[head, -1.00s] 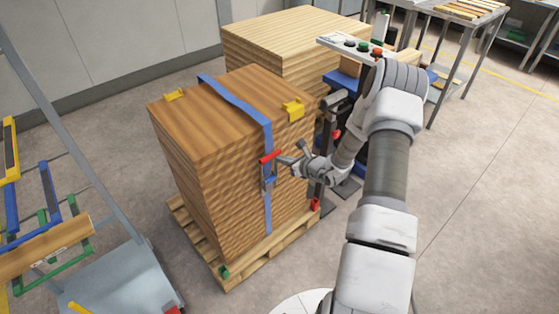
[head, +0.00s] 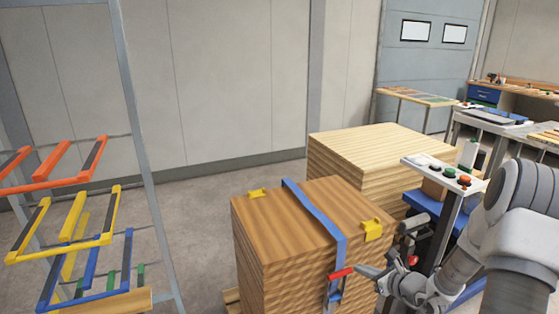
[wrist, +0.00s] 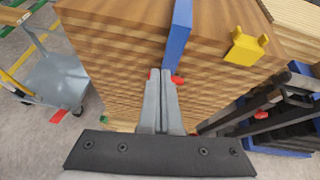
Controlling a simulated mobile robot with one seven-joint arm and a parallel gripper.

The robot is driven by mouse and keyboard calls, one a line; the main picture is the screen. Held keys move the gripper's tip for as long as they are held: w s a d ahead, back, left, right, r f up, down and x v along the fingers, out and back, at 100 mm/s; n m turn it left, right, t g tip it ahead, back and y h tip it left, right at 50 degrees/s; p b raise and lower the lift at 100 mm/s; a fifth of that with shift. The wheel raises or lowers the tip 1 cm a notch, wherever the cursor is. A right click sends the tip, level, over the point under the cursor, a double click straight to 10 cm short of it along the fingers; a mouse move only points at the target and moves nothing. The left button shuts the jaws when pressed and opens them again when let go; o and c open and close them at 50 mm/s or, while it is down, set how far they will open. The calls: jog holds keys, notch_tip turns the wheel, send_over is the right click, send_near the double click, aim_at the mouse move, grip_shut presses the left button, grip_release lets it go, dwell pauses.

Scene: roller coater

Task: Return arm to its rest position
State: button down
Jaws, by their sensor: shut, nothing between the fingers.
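My gripper (head: 372,272) is at the lower right of the head view, in front of the near stack of wooden boards (head: 290,225). In the wrist view my gripper (wrist: 163,75) shows its two fingers together with nothing between them. The fingertips are close to the blue strap (wrist: 180,35) that runs over the stack. A red-handled ratchet buckle (head: 340,273) sits on the strap beside the fingertips in the head view. I cannot tell whether the fingers touch it. My arm reaches in from the right edge.
A second board stack (head: 375,150) and a button panel (head: 445,170) stand behind and right. Yellow corner protectors (head: 372,230) sit on the near stack. A rack with coloured arms (head: 70,225) stands at left. Open floor (head: 190,240) lies between rack and stack.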

jog(key=s+a+r+n+g+y+p, duration=0.1)
jog(key=s+a+r+n+g+y, duration=0.1)
jog(key=s+a+r+n+g, duration=0.55)
jog(key=s+a+r+n+t+y, duration=0.1)
jog(key=s+a+r+n, duration=0.3)
jog(key=a+r+n, duration=0.75)
jog(key=s+d+r+n+h, duration=0.1)
jog(key=s+r+n+h, duration=0.1)
jog(key=s, duration=0.4)
jog(key=s+d+r+n+h+p, duration=0.1)
jog(key=s+d+r+n+h, duration=0.1)
jog(key=s+r+n+h, duration=0.1)
jog(key=s+d+r+n+h, duration=0.1)
jog(key=s+r+n+h, duration=0.2)
jog(key=s+n, duration=0.3)
jog(key=s, duration=0.2)
jog(key=shift+s+d+r+n, duration=0.3)
jog(key=shift+s+d+r, duration=0.05)
jog(key=shift+r, duration=0.05)
